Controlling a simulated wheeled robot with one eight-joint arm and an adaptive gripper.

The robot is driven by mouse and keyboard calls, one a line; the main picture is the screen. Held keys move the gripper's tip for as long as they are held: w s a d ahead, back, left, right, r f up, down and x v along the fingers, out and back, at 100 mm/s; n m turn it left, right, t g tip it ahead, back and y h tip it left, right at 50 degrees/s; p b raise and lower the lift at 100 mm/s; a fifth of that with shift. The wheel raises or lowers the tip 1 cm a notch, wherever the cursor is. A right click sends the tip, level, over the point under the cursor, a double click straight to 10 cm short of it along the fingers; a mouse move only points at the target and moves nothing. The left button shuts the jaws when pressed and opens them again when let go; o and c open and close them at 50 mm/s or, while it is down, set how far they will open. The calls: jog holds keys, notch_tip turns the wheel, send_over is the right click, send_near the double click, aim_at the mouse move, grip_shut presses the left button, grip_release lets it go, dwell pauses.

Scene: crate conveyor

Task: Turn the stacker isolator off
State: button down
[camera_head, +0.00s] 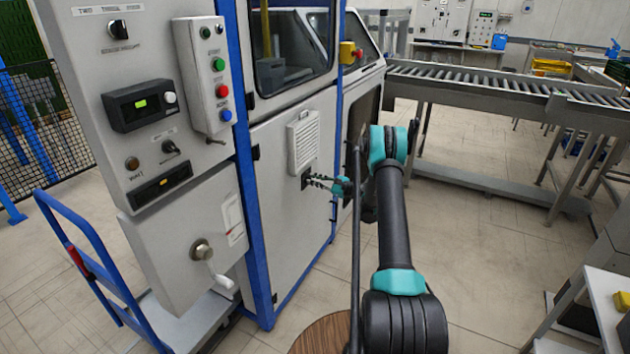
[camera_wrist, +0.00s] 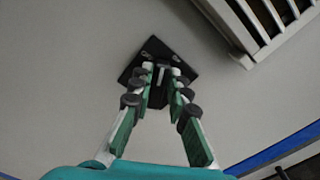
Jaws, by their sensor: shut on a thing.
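The isolator is a black, square plate (camera_wrist: 152,48) fixed to the grey machine panel. It appears tilted like a diamond in the wrist view and has small pale markings near its upper corners. A small handle (camera_wrist: 161,73) stands out from its middle. My gripper (camera_wrist: 161,79) has a fingertip on each side of this handle and is shut on it. In the head view my gripper (camera_head: 314,180) reaches left to the isolator (camera_head: 306,176), just below a white vent. The fingers hide part of the plate, and I cannot read its markings.
The white louvred vent (camera_head: 303,142) is close above the isolator. A control cabinet (camera_head: 150,60) with knobs and buttons stands left, with a blue trolley (camera_head: 75,240) beside it. A roller conveyor (camera_head: 500,84) is at the back right. Open floor lies between machine and conveyor.

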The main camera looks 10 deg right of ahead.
jog(key=n, duration=0.4)
jog(key=f+n, duration=0.1)
jog(key=n, duration=0.7)
jog(key=shift+s+a+f, duration=0.2)
jog(key=shift+s+a, duration=0.05)
jog(key=shift+s, duration=0.1)
dwell(0.4)
jog(key=c, duration=1.5)
grip_release()
jog(key=shift+o, duration=0.2)
jog(key=shift+d, duration=0.1)
jog(key=v, duration=1.1)
jog(key=shift+s+d, duration=0.25)
jog(key=shift+d, duration=0.05)
